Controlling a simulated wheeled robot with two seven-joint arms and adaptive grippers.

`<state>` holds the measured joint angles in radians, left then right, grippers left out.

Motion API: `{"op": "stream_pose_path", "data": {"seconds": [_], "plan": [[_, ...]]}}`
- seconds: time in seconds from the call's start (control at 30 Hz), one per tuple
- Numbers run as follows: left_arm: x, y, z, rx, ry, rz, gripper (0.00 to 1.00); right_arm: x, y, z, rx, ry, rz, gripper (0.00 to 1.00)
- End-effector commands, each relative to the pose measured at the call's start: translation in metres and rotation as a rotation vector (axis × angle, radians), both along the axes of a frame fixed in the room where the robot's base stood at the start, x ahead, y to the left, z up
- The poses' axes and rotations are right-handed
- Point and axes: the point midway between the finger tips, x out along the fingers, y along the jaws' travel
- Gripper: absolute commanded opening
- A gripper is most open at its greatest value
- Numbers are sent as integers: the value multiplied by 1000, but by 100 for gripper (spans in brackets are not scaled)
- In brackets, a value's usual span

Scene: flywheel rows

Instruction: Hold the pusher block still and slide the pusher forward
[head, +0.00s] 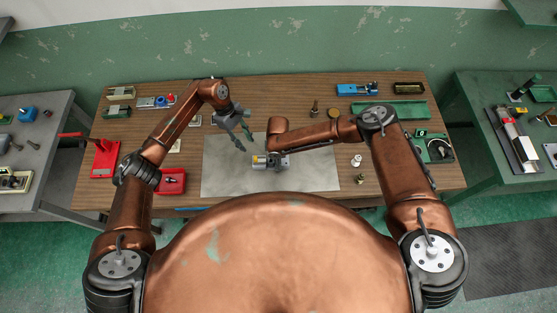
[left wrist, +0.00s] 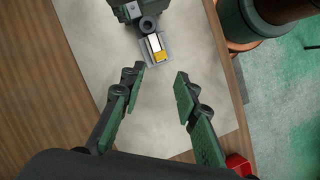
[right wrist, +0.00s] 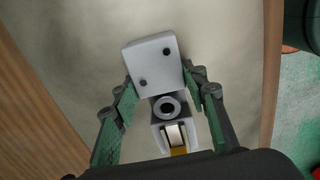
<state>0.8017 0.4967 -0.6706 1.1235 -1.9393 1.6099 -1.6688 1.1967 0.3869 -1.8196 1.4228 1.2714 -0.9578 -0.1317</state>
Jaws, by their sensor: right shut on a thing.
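The pusher block (right wrist: 153,62) is a light grey block with two dark holes, a round ring and a slot. In the slot sits the pusher, a white strip (right wrist: 175,134) with a yellow end (right wrist: 178,151). In the head view the yellow end (head: 260,159) points left. My right gripper (right wrist: 163,90) is shut on the pusher block, one finger on each side. My left gripper (head: 241,141) is open and empty, up and left of the block. In the left wrist view the yellow end (left wrist: 160,56) lies just beyond the open left fingertips (left wrist: 160,72).
A pale grey mat (head: 222,176) lies under the block, mostly clear. Small metal parts (head: 356,160) stand right of the mat.

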Motion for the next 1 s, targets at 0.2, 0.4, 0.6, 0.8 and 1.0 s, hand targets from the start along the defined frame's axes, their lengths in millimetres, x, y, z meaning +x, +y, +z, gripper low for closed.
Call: {"op": "stream_pose_path", "data": {"seconds": [0.2, 0.4, 0.6, 0.8, 1.0], "plan": [[0, 0, 0, 0, 0, 0, 29, 2, 0, 1, 0, -3, -1, 11], [0, 4, 0, 0, -2, 21, 21, 2, -1, 1, 0, -3, -1, 11], [-5, 37, -1, -3, -13, 243, 8, 2, -1, 1, 0, -3, -1, 11], [-17, 68, 3, -21, -9, 494, 0, 1, 0, 1, 0, -2, -1, 11], [-22, 76, 7, -34, -2, 590, 0, 1, 0, 0, 0, -1, 0, 11]]}}
